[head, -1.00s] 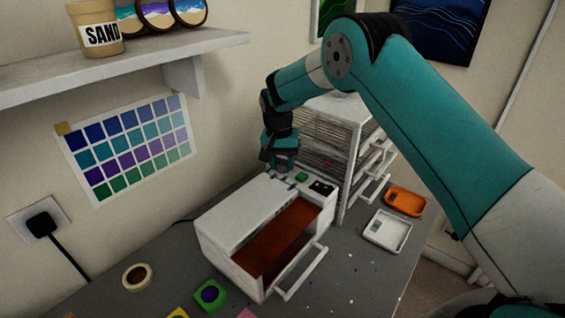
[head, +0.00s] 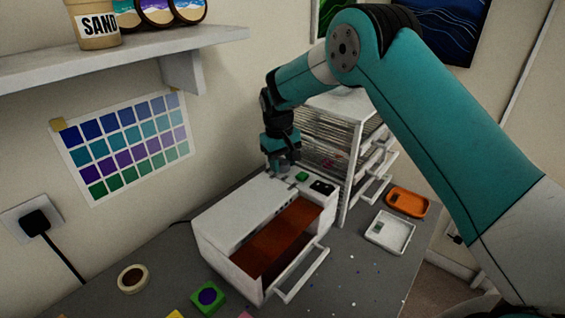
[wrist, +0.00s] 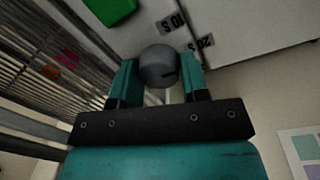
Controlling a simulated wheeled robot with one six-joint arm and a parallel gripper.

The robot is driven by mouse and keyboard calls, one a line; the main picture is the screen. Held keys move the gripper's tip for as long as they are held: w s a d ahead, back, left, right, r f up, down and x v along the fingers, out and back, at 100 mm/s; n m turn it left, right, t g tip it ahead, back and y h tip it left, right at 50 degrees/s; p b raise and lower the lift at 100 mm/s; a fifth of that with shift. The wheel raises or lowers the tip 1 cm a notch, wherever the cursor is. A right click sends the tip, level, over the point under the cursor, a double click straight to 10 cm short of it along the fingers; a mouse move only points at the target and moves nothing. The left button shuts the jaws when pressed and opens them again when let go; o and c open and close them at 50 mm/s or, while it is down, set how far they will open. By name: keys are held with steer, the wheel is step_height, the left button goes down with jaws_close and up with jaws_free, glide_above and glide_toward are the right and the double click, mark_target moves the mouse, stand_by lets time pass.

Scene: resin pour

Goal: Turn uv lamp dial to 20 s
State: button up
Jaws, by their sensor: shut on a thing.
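The UV lamp is a white box (head: 245,207) on the grey table, with its front drawer (head: 300,278) pulled out. Its dial (wrist: 157,62) is a grey round knob with a short dark mark on its right side in the wrist view. Labels reading 10 S (wrist: 172,23) and 20 S (wrist: 200,42) are beside the dial. I cannot tell exactly which label the mark meets. My gripper (head: 283,170) points down at the lamp's back corner. In the wrist view its teal fingers (wrist: 158,75) are on either side of the dial, shut on it.
A green button (head: 302,176) and a dark display (head: 322,187) are on the lamp top near the dial. A white rack of shelves (head: 345,135) stands close behind. A shelf (head: 130,58) overhangs at left.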

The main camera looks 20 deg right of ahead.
steer(key=shift+w+r+n, duration=0.1)
steer(key=shift+r+n, duration=0.05)
steer(key=shift+n, duration=0.15)
steer(key=o, duration=0.6)
steer(key=shift+o, duration=0.2)
step_height(320, 180, up, 17)
steer(key=a+b, duration=0.1)
steer(key=b, duration=0.1)
steer(key=shift+s+r, duration=0.15)
steer(key=shift+s, duration=0.1)
steer(key=shift+a, duration=0.1)
steer(key=s+a+f+n+y+b, duration=0.1)
steer(key=s+f+n+y, duration=0.1)
steer(key=s, duration=1.7)
steer(key=s+a+f+n+y+b, duration=0.1)
steer(key=s+a+f+y, duration=0.1)
steer(key=s, duration=1.7)
steer(key=shift+s+a+f+n+y+b, duration=0.15)
steer(key=shift+s+f+n+y+b, duration=0.2)
steer(key=shift+y, duration=0.25)
